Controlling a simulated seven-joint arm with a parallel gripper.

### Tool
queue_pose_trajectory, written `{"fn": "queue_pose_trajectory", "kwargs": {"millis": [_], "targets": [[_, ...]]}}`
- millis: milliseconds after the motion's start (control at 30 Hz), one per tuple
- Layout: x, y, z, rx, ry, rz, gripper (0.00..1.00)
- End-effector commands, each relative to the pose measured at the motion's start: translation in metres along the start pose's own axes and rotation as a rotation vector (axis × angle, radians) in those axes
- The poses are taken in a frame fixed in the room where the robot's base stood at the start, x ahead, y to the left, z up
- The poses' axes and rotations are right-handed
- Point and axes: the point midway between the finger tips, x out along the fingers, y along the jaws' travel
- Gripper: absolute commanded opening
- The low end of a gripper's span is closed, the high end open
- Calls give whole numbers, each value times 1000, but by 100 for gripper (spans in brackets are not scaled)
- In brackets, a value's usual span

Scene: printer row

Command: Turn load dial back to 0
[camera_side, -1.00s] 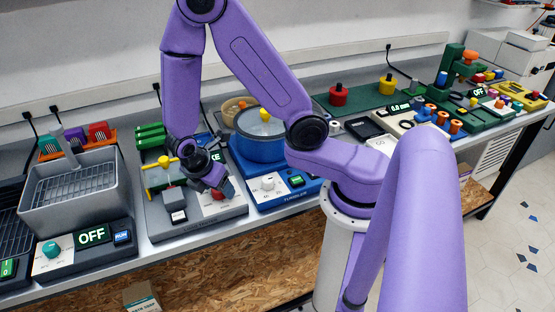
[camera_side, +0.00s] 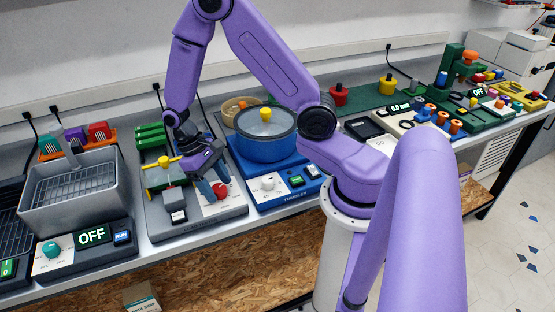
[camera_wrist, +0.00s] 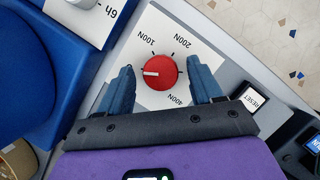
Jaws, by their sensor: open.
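The load dial (camera_wrist: 159,72) is a round red knob on a white plate with black marks and the labels 100N, 200N and 400N. Its white pointer line points left in the wrist view, towards my left-hand finger. No label shows there. In the side view the red dial (camera_side: 221,190) sits on the grey machine, partly behind the fingers. My gripper (camera_wrist: 160,66) is open and empty, with one blue finger on each side of the dial and gaps between. In the side view my gripper (camera_side: 213,182) is just above and left of the dial.
A RESET button (camera_wrist: 251,98) lies right of the dial. The blue tumbler (camera_side: 266,140) stands right of the machine, with its own white dial (camera_side: 268,183). A yellow T-handle (camera_side: 165,163) stands close left of my gripper. A grey bath (camera_side: 72,190) is farther left.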

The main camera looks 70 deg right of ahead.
Motion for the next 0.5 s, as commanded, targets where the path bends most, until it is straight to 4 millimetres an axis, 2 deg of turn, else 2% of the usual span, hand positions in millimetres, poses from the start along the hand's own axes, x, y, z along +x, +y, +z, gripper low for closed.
{"fn": "queue_pose_trajectory", "kwargs": {"millis": [500], "targets": [[-85, -2, -1, -17, 7, 6, 65]]}}
